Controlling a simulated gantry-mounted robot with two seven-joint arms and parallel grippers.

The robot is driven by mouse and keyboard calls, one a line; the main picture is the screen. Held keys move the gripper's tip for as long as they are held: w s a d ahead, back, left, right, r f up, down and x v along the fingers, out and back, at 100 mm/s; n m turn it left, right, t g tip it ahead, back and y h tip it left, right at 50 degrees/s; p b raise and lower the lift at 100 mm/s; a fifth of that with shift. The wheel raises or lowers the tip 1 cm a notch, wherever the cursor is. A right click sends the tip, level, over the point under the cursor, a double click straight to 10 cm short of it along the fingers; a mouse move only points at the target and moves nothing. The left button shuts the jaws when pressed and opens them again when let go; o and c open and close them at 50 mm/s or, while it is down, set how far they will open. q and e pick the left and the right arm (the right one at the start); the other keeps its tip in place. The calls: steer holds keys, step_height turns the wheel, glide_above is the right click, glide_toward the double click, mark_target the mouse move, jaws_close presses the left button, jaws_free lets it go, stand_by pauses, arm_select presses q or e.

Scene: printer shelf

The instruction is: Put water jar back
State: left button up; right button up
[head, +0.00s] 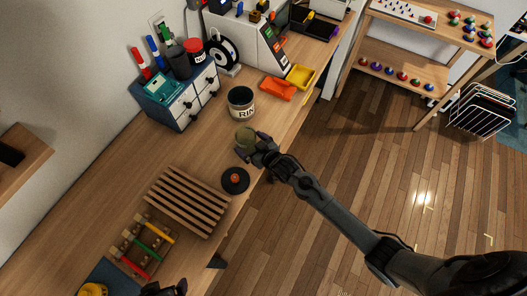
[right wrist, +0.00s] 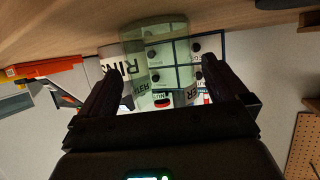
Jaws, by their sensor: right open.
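The water jar (head: 245,138) is a translucent greenish cylinder on the wooden desk near its front edge. In the right wrist view, the water jar (right wrist: 160,58) shows upside down between my fingers, with part of its label readable. My right gripper (head: 258,146) is open at the jar's front side, with one finger on either side of it; I cannot tell whether they touch. A dark piece at the bottom edge looks like my left gripper (head: 165,289), mostly cut off.
A round black disc with an orange centre (head: 235,180) and a slatted wooden rack (head: 187,201) lie nearer. Orange (head: 277,89) and yellow (head: 301,76) trays sit beyond the jars. A blue-grey drawer box (head: 183,101) stands at the wall. Some bare desk surrounds the jars.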

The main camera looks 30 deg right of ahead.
steer(key=s+d+r+g+h, duration=0.1)
steer(key=s+r+g, duration=0.1)
steer(key=s, duration=0.8)
steer(key=s+d+r+g+h, duration=0.1)
steer(key=s+r+g, duration=0.2)
steer(key=s, duration=0.8)
steer(key=s+d+r+g, duration=0.1)
steer(key=s+g, duration=0.3)
steer(key=s, duration=0.6)
steer(key=shift+s+r+m+g+h+p, duration=0.3)
steer(key=shift+r+h+p, duration=0.1)
steer(key=shift+r, duration=0.4)
steer(key=shift+d+r, duration=0.1)
step_height(320, 180, up, 21)
steer(key=p, duration=2.1)
